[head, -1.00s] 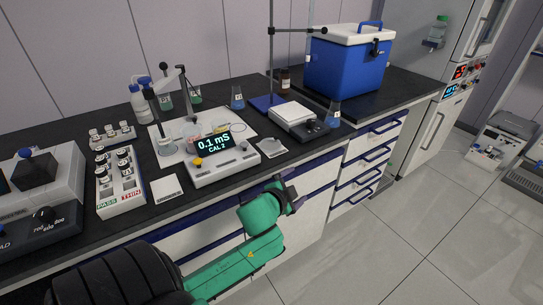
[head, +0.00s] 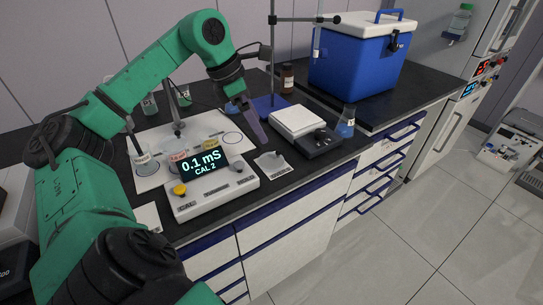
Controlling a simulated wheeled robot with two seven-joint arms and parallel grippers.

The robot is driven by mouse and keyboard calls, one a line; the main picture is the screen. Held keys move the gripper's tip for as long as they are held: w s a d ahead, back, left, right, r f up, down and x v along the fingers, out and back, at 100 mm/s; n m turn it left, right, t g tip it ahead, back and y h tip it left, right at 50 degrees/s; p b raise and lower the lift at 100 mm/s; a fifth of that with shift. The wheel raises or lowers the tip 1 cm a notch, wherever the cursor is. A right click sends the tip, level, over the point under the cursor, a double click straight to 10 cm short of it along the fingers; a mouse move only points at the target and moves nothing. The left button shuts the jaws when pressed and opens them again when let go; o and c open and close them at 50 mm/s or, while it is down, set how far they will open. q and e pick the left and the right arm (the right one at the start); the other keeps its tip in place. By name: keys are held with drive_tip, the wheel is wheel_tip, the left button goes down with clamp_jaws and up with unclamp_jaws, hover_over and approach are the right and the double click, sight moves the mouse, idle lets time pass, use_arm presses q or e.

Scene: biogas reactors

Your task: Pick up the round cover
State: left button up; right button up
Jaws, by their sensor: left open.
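A small grey round piece, which looks like the round cover (head: 276,156), lies on a white square card (head: 267,170) near the bench's front edge, right of the meter. It is small, and its details are hard to make out. My left gripper (head: 265,97) is above the bench, with its fingers spread wide and nothing between them. Its lower finger points down just behind and left of the card, apart from the round piece as far as I can tell. My right gripper is not in view.
The meter (head: 214,187) with a lit screen stands left of the card. A white-topped balance (head: 297,121), a blue-based stand (head: 268,107) and a flask (head: 346,123) are behind and right. A blue cooler box (head: 352,66) stands at the back.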

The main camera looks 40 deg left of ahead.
sight(279, 159)
use_arm(q)
drive_tip(key=x, duration=0.4)
drive_tip(key=shift+d+f, duration=0.15)
drive_tip(key=shift+d, duration=0.25)
drive_tip(key=p+x, duration=0.1)
drive_tip(key=x, duration=0.5)
drive_tip(key=shift+w+f, duration=0.15)
drive_tip(key=shift+w, duration=0.1)
drive_tip(key=shift+w+f, duration=0.1)
drive_tip(key=shift+f, duration=0.1)
drive_tip(key=c, duration=1.2)
drive_tip(key=shift+c, duration=0.2)
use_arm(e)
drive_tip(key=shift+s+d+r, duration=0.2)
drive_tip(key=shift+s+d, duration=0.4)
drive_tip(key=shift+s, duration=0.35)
